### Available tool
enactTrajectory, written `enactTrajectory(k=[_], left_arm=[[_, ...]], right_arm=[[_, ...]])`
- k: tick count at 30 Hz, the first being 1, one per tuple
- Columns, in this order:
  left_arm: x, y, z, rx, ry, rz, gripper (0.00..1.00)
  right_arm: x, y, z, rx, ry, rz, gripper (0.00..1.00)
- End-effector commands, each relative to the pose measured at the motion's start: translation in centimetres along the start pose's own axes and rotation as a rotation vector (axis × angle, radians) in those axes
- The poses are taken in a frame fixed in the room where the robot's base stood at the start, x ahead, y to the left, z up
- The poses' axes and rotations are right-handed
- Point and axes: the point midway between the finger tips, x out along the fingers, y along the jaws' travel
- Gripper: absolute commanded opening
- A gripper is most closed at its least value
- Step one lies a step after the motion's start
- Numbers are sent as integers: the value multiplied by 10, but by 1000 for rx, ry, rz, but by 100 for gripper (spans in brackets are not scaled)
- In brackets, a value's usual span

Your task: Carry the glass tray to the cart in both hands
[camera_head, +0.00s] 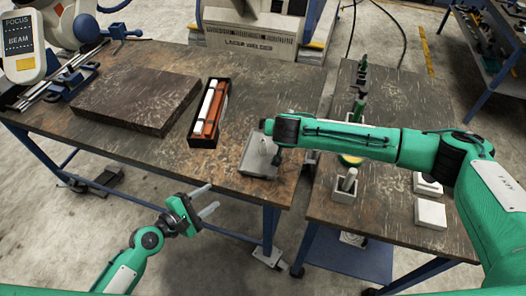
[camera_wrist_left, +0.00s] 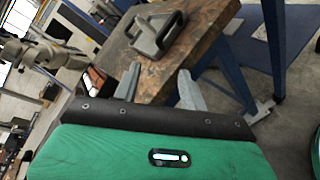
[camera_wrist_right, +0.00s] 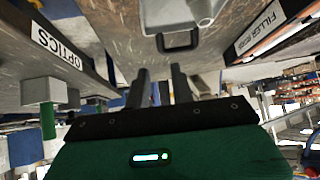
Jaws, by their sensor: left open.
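The glass tray (camera_head: 246,152) is a shallow grey tray at the right edge of the brown workbench, partly hidden by my right arm. The left wrist view shows it with a loop handle (camera_wrist_left: 150,38). The right wrist view shows its underside-up image (camera_wrist_right: 170,12) and a dark handle (camera_wrist_right: 180,42) beyond the fingertips. My left gripper (camera_head: 208,200) is open and empty, off the bench's front edge, apart from the tray. My right gripper (camera_wrist_right: 160,72) has its fingers apart with nothing between them, close to the tray. The cart (camera_head: 320,205) stands right of the bench.
A black box (camera_head: 208,138) with white and red contents and a dark slab (camera_head: 140,100) lie on the bench left of the tray. The cart carries a grey holder (camera_head: 344,195), white blocks (camera_head: 430,213) and green items. A narrow gap separates bench and cart.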

Motion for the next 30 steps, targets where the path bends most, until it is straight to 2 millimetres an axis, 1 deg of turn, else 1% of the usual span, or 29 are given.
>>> enactTrajectory(k=[7, 11, 21, 30], left_arm=[[2, 0, 0, 2, 0, -1, 43], [11, 0, 0, 1, 0, 0, 43], [62, 0, 0, 3, -1, 0, 43], [102, 0, 0, 3, -1, -1, 43]], right_arm=[[2, -1, 1, -1, -1, -1, 24], [11, -2, 1, -1, -1, -1, 24], [61, -2, 0, -2, 0, -1, 24], [102, -1, 1, -2, -1, 0, 24]])
